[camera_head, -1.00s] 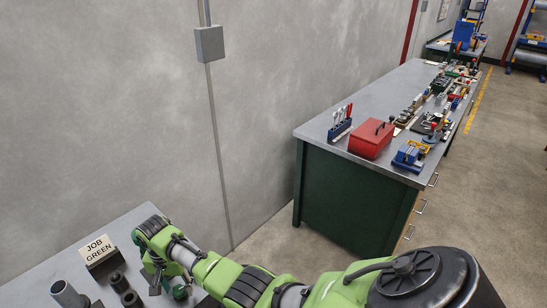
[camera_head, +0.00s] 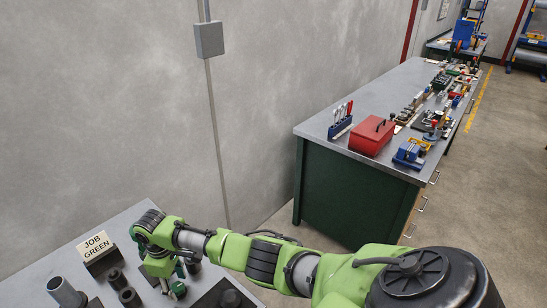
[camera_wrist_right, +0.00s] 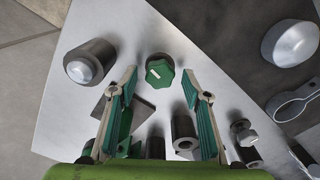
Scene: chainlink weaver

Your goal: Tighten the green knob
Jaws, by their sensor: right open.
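The green knob (camera_wrist_right: 159,71), with a lobed rim and a pale mark on top, shows in the right wrist view. It stands on the grey bench top (camera_wrist_right: 215,50). My right gripper (camera_wrist_right: 160,76) is open, its two green-padded fingers apart. The knob appears in the gap between the fingertips, touching neither; I cannot tell how far above it the tips are. In the head view the right gripper (camera_head: 168,280) points down over the near bench, and the arm partly hides that spot. My left gripper is not in view.
A sign reading JOB GREEN (camera_head: 97,247) stands on the near bench. A grey cylinder (camera_head: 66,292) and dark round parts (camera_head: 117,278) are close by.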

